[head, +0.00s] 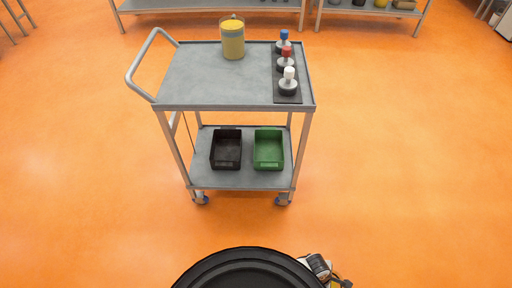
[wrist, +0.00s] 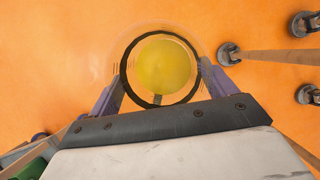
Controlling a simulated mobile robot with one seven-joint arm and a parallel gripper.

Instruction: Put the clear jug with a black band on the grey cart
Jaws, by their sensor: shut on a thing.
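The clear jug with a black band (wrist: 160,62) shows in the wrist view, seen from above with yellow contents inside a dark ring. My gripper (wrist: 162,78) is shut on it, one finger on each side. Orange floor shows beneath the jug. The grey cart (head: 200,80) stands ahead in the head view, with a handle at its left. Neither the held jug nor my gripper can be made out clearly in the head view.
On the cart's top, a clear container with yellow contents and a greyish band (head: 232,38) stands at the back. A dark mat (head: 291,98) at the right holds blue-, red- and white-topped items. Black (head: 226,150) and green (head: 268,150) bins sit below. The top's left and middle are clear.

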